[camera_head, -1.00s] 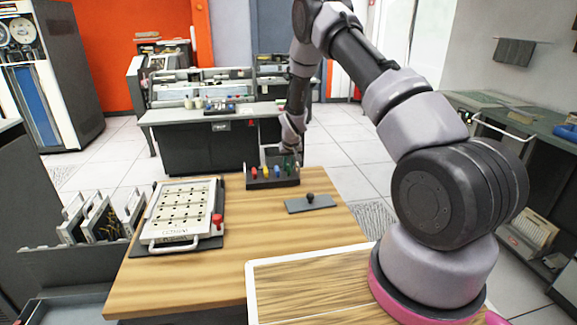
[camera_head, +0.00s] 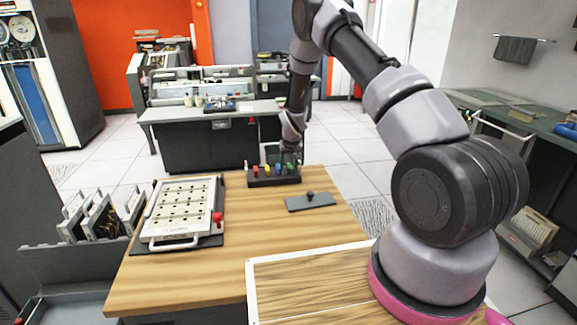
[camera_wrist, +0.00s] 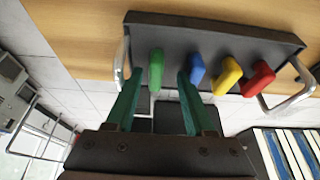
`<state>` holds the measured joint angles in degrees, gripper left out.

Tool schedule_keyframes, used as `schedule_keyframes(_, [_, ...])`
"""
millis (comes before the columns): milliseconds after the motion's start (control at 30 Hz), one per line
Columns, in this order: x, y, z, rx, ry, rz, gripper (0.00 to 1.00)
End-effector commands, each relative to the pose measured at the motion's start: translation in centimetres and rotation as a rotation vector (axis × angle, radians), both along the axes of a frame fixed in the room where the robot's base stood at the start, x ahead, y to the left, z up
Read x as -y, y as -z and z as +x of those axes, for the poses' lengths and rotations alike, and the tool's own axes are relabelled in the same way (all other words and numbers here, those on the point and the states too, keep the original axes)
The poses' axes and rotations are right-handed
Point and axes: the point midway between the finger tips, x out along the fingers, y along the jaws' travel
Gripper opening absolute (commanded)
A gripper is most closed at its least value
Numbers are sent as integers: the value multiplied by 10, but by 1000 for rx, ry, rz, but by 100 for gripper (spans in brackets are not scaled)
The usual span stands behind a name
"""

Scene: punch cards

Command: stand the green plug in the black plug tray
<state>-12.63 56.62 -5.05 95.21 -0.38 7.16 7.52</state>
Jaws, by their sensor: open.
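The black plug tray (camera_head: 262,183) sits at the far edge of the wooden table and also shows in the wrist view (camera_wrist: 215,32). The green plug (camera_wrist: 155,70) stands in it, at the end of the row beside the blue plug (camera_wrist: 196,75). The green plug is also visible in the head view (camera_head: 289,168). My gripper (camera_wrist: 158,82) is open, with one teal finger on each side of the green plug and a gap to it. In the head view my gripper (camera_head: 290,154) is just above the tray's right end.
The yellow plug (camera_wrist: 227,76) and red plug (camera_wrist: 258,79) stand further along the tray. A grey plate with a dark knob (camera_head: 310,201) lies nearer on the table. A white punched panel (camera_head: 183,208) lies at left. The table's front middle is clear.

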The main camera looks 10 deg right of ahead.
Motion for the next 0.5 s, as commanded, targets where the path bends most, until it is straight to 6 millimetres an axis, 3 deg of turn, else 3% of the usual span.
schedule_keyframes(300, [-1, -57, -22, 4, -1, 1, 55])
schedule_keyframes(500, [0, -85, -35, 1, -1, 1, 55])
